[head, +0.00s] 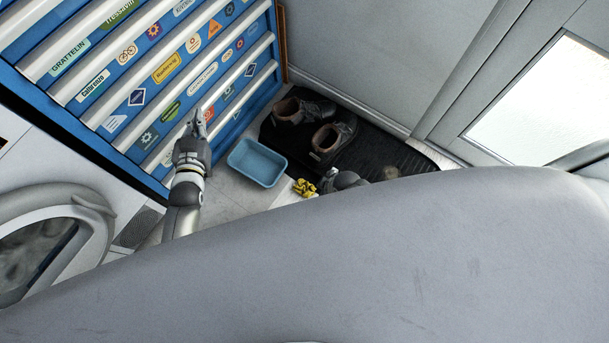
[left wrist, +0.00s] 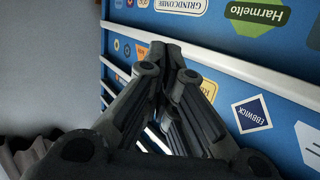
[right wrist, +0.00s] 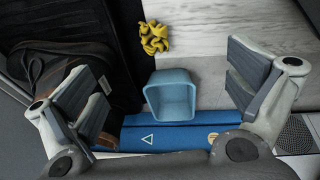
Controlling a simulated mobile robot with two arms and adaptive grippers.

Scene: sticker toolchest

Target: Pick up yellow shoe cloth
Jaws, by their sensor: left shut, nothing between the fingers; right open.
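The yellow shoe cloth (head: 305,187) lies crumpled on a pale surface, beside the dark mat; in the right wrist view it (right wrist: 154,38) shows at the top middle, apart from my fingers. My right gripper (right wrist: 165,85) is open and empty, its fingers wide to either side, with the cloth beyond them. In the head view my right gripper (head: 340,181) is partly hidden by a large grey part in the foreground, just right of the cloth. My left gripper (head: 198,118) is shut and empty in front of the blue tool chest; its closed fingertips (left wrist: 172,50) show in the left wrist view.
A blue bin (head: 257,163) stands on the floor between the chest (head: 140,75) and the mat (head: 385,150). A pair of dark shoes (head: 328,137) sits on the mat. A white washing machine (head: 50,205) is at left, a door (head: 545,90) at right.

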